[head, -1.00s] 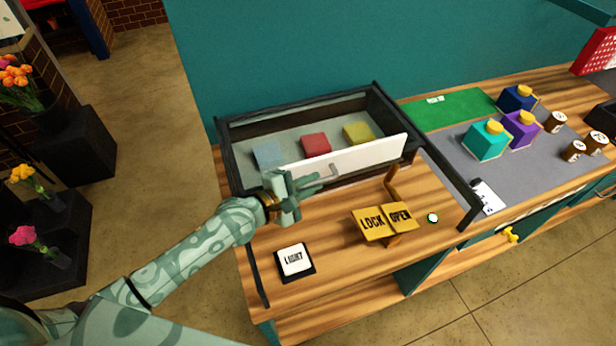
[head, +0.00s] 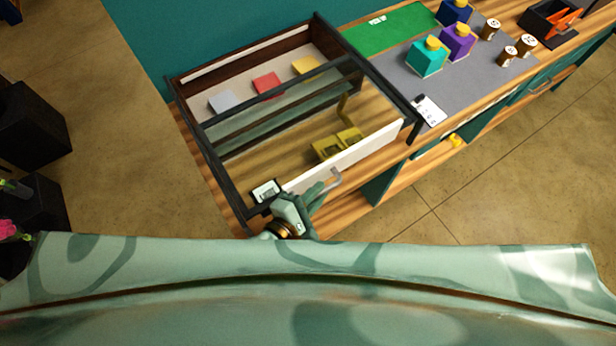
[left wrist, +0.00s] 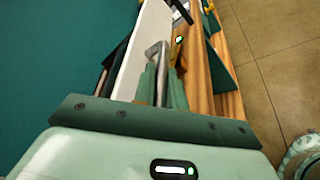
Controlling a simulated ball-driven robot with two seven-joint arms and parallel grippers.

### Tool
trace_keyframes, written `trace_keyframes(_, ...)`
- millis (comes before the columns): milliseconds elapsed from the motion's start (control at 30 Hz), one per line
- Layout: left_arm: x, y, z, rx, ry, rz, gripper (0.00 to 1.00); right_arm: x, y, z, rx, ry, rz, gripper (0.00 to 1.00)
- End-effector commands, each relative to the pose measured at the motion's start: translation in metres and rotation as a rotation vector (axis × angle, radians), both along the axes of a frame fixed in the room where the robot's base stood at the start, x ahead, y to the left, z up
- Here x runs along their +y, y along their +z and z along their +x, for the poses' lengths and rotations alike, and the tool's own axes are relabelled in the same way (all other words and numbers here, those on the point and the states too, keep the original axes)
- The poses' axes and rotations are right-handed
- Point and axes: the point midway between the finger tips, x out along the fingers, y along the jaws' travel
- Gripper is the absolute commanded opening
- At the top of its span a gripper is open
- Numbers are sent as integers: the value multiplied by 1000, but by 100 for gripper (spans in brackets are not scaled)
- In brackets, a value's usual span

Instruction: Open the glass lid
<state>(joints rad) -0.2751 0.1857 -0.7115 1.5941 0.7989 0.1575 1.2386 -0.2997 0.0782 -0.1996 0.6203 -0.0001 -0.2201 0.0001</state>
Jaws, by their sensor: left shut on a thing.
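The glass lid is a clear pane with a white front bar (head: 365,150) and a grey bent handle (head: 335,180). It lies over the front of the wooden counter, above the yellow LOCK/OPEN sign (head: 338,142) and the LIGHT switch (head: 265,191). My left gripper (head: 318,192) is shut on the handle at the counter's front edge. In the left wrist view the handle (left wrist: 158,52) rises from between the fingers (left wrist: 160,85) beside the white bar (left wrist: 143,45). My right gripper is not in view.
A dark-framed compartment at the back holds grey (head: 222,101), red (head: 267,84) and yellow (head: 306,65) blocks. Teal (head: 427,60) and purple (head: 458,42) bottles and brown jars stand at the right. Open floor (head: 470,180) lies in front of the counter.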

Motion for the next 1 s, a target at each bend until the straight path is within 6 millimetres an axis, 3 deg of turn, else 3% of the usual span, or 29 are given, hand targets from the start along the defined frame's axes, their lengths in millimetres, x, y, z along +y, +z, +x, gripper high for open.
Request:
trace_keyframes(367, -2, 0, -3, 1, -1, -1, 0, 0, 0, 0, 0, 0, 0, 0)
trace_keyframes(400, -2, 0, -3, 2, -2, 0, 21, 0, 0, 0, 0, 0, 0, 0)
trace_keyframes(467, -2, 0, -2, 1, -1, -1, 34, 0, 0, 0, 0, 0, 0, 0)
trace_keyframes(1000, 1, 0, -5, 1, -1, 0, 34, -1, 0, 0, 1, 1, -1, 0)
